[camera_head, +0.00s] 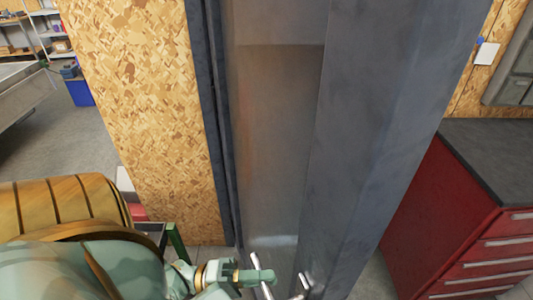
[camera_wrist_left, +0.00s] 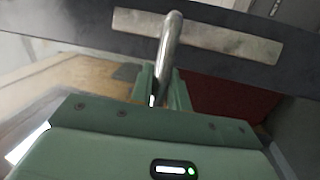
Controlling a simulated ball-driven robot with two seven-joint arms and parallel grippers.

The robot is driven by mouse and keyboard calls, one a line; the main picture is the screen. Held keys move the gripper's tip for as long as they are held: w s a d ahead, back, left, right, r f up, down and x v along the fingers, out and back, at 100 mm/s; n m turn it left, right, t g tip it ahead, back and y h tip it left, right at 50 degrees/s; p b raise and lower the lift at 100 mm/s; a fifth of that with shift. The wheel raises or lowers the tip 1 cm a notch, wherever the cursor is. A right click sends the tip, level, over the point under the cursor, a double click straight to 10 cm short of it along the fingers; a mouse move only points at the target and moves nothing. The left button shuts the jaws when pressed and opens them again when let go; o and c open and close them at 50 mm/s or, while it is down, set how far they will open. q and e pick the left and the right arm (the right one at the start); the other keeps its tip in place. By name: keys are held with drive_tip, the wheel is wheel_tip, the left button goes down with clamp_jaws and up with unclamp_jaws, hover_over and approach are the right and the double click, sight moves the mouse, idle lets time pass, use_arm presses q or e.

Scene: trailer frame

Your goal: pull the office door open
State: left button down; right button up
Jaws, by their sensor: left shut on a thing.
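The office door is a tall blue-grey panel (camera_head: 375,120), standing at an angle in the head view. A lighter grey-brown strip lies between it and the dark frame (camera_head: 208,110); I cannot tell whether that is a gap. The metal door handle (camera_head: 305,282) shows low in the head view. In the left wrist view the handle (camera_wrist_left: 170,42) is a shiny bar in front of a pale plate (camera_wrist_left: 235,42). My left gripper (camera_head: 264,277) is shut on the handle, with its green fingers (camera_wrist_left: 162,88) on either side of it. My right gripper is not in view.
An OSB wall (camera_head: 140,90) stands left of the frame. A red drawer cabinet (camera_head: 455,215) with a dark top stands at the right. Open grey floor (camera_head: 50,140) shows at the far left, with a blue bin (camera_head: 80,92) and shelving behind.

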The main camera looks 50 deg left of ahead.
use_arm(q)
drive_tip(key=shift+s+a+f, duration=0.1)
drive_tip(key=shift+s, duration=0.1)
drive_tip(key=c, duration=1.3)
unclamp_jaws()
drive_tip(key=shift+w, duration=0.1)
drive_tip(key=shift+c, duration=0.2)
drive_tip(key=b+v, duration=0.2)
drive_tip(key=v, duration=1.4)
drive_tip(key=shift+a, duration=0.1)
